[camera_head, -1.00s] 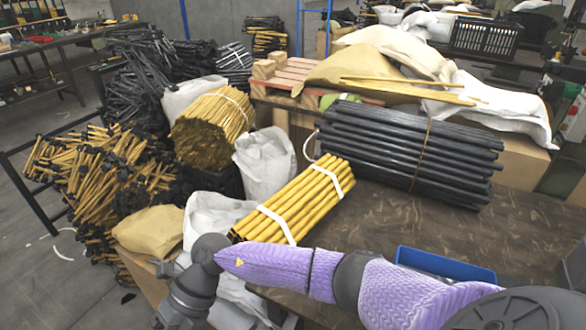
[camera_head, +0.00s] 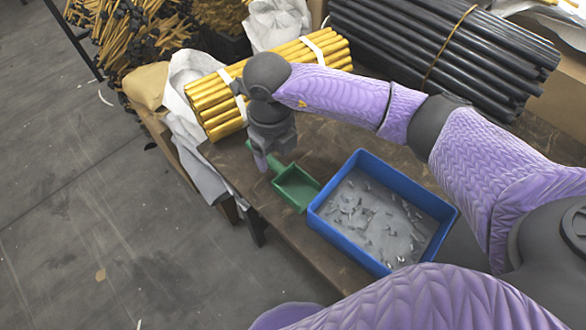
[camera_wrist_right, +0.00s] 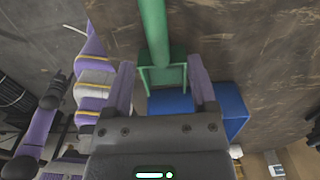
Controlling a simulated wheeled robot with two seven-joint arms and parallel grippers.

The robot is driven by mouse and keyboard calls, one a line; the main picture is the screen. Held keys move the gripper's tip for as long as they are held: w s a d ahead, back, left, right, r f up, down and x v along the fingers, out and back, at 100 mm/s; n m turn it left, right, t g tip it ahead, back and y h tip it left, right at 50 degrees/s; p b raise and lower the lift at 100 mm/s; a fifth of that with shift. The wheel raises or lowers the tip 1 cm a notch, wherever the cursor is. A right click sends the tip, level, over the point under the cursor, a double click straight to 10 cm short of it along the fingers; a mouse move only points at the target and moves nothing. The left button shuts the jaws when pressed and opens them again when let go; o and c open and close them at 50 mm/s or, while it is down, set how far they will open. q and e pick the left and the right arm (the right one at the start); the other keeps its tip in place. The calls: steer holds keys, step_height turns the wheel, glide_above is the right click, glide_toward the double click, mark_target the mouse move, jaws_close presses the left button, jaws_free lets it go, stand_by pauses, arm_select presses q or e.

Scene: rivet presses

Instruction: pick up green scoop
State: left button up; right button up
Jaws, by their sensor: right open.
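The green scoop (camera_head: 297,187) lies on the brown table, against the left side of the blue bin. Its handle points up and left, under my right gripper (camera_head: 267,161). In the right wrist view the scoop's handle (camera_wrist_right: 153,30) runs down from the top edge to its square pan, seen between the fingertips of my right gripper (camera_wrist_right: 160,67). Those fingers are open and spread to either side of the scoop, with nothing held. I cannot tell the exact gap between fingertips and handle. I do not see my left gripper.
The blue bin (camera_head: 340,243) holds many small metal rivets. A strapped bundle of yellow rods (camera_head: 215,104) lies behind my right gripper. Dark pipes (camera_head: 440,45) lie at the back right. The table's front left edge is close to the scoop, with open floor beyond.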

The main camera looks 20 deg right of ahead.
mark_target(273, 161)
steer(key=f+b, duration=0.1)
steer(key=f, duration=0.2)
steer(key=f+b, duration=0.1)
steer(key=f, duration=0.1)
steer(key=shift+w+a+f+b, duration=0.1)
steer(key=shift+w+a+b, duration=0.05)
steer(key=shift+w+b, duration=0.15)
steer(key=shift+r, duration=0.2)
steer(key=shift+c, duration=0.9)
arm_select(q)
steer(key=f, duration=0.1)
steer(key=s, duration=0.1)
steer(key=f, duration=0.1)
steer(key=shift+s+d+f, duration=0.25)
steer(key=shift+f, duration=0.05)
arm_select(e)
jaws_close()
